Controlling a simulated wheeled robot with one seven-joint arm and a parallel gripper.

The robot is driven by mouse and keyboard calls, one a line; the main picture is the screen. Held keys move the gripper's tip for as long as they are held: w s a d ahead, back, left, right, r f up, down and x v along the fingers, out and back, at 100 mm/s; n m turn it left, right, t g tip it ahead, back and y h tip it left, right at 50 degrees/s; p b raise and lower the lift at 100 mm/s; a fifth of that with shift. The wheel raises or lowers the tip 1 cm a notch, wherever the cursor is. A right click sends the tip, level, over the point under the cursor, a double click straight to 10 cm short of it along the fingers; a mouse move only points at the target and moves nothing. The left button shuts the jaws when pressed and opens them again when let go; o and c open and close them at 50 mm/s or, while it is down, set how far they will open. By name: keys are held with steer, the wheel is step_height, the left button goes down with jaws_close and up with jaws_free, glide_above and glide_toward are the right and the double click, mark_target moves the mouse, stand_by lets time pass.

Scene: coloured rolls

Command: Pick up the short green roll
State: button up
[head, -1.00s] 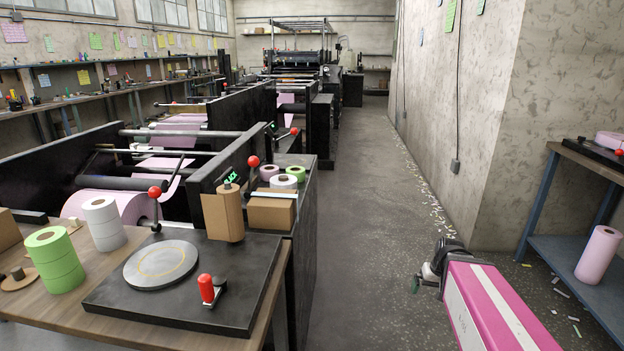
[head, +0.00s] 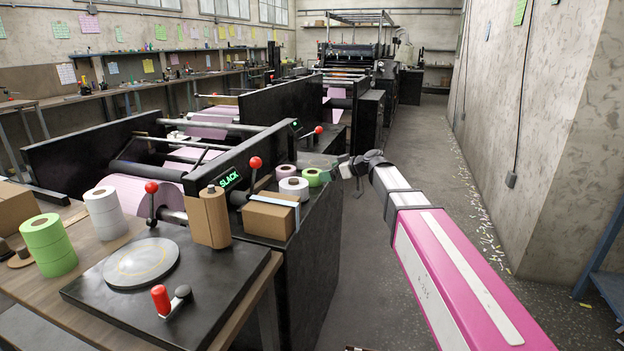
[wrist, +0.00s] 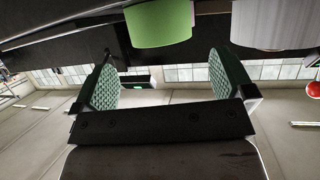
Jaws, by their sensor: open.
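The short green roll (head: 313,176) sits on the black machine top, to the right of a white roll (head: 294,187) and a pinkish roll (head: 286,172). My gripper (head: 345,171) is just right of it. In the wrist view the green roll (wrist: 157,24) fills the top middle, lined up across the gap between my green-padded fingers (wrist: 163,62), near their tips. The fingers are open with nothing between them. The white roll (wrist: 272,25) shows beside it at the upper right. I cannot tell the exact gap from fingertips to roll.
A cardboard box (head: 270,215) stands in front of the rolls, with a brown roll (head: 210,218) beside it. A red-knobbed lever (head: 255,163) rises to the left. A taller green stack (head: 48,245) and white stack (head: 105,212) stand on the wooden table.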

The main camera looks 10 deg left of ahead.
mark_target(314, 176)
steer(key=x, duration=0.8)
steer(key=shift+a+f, duration=0.1)
steer(key=shift+f, duration=0.2)
steer(key=c, duration=0.8)
